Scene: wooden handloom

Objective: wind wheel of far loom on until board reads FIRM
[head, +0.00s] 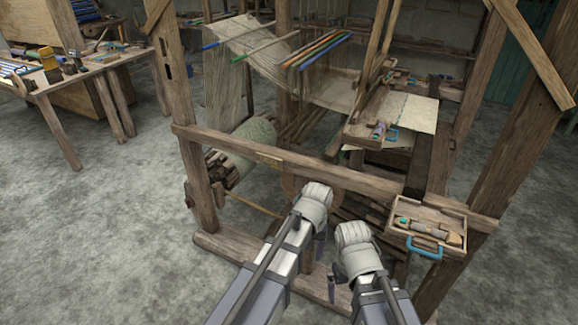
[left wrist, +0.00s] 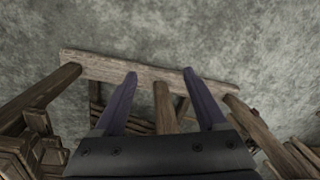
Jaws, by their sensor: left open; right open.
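A wooden handloom fills the middle of the head view, with a front cross beam (head: 330,172) and a thick greenish cloth roll (head: 252,138) at its left. I cannot clearly make out a winding wheel; my arms hide part of the loom's lower middle. My left gripper (head: 319,246) hangs in front of the loom below the beam, open. In the left wrist view its open fingers (left wrist: 160,73) have a wooden bar between them, lower down. My right gripper (head: 332,288) is open, lower and to the right.
A wooden tray (head: 453,208) with tools and a blue handle is on the loom's right front. Coloured rods (head: 318,50) lie across its top. A workbench (head: 85,68) with tools stands at the left. The grey floor (head: 90,230) at left is clear.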

